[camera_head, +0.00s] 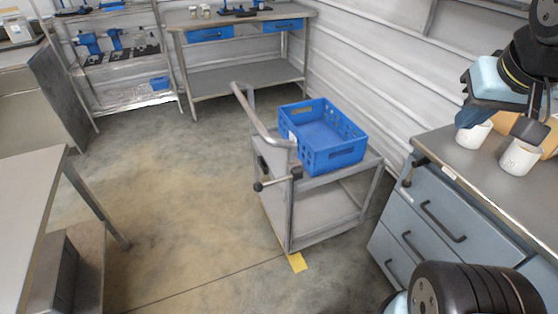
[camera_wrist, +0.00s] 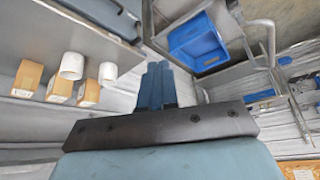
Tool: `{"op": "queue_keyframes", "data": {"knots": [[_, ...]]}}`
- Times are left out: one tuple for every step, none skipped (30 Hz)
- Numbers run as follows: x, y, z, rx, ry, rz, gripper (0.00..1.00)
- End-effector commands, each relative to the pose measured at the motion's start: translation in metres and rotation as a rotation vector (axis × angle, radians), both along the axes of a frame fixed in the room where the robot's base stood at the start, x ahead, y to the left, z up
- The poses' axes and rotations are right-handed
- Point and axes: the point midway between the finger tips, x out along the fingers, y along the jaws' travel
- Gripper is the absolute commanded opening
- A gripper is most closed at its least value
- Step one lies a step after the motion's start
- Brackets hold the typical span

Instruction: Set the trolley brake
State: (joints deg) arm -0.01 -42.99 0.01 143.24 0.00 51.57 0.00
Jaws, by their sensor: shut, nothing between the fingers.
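The grey trolley (camera_head: 328,205) stands on the floor in the middle of the head view, with a curved push handle (camera_head: 262,122) at its left end. A short horizontal lever with a dark knob (camera_head: 259,186) sticks out leftward from the trolley's near corner post; it looks like the brake lever. The trolley also shows in the wrist view (camera_wrist: 208,78), at upper right. My gripper is high at the right of the head view (camera_head: 472,116), above the grey bench and well apart from the trolley. In the wrist view its blue fingers (camera_wrist: 158,72) are together and empty.
A blue crate (camera_head: 312,161) sits on the trolley's top. White cups (camera_head: 521,157) stand on the drawer bench (camera_head: 468,182) at right, under my gripper. A yellow floor mark (camera_head: 298,262) lies by the trolley's near corner. The floor left of the trolley is clear.

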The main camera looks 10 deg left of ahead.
Motion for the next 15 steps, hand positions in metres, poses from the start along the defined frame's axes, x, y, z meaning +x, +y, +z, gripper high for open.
{"op": "queue_keyframes", "data": {"knots": [[0.0, 0.0, 0.0, 0.0, 0.0, 0.0, 0.0], [0.0, 0.0, 0.0, 0.0, 0.0, 0.0, 0.0], [0.0, 0.0, 0.0, 0.0, 0.0, 0.0, 0.0], [0.0, 0.0, 0.0, 0.0, 0.0, 0.0, 0.0], [0.0, 0.0, 0.0, 0.0, 0.0, 0.0, 0.0], [0.0, 0.0, 0.0, 0.0, 0.0, 0.0, 0.0], [0.001, 0.001, 0.0, 0.0, 0.001, 0.001, 0.0], [0.002, 0.001, 0.0, 0.001, 0.003, 0.004, 0.0], [0.005, 0.003, 0.0, 0.002, 0.006, 0.01, 0.0], [0.008, 0.004, -0.001, 0.002, 0.009, 0.015, 0.0], [0.011, 0.006, -0.002, 0.003, 0.014, 0.021, 0.0], [0.017, 0.009, -0.003, 0.005, 0.019, 0.032, 0.0], [0.023, 0.015, -0.004, 0.007, 0.025, 0.044, 0.0], [0.029, 0.019, -0.006, 0.008, 0.032, 0.054, 0.0], [0.037, 0.025, -0.009, 0.01, 0.042, 0.071, 0.0]]}}
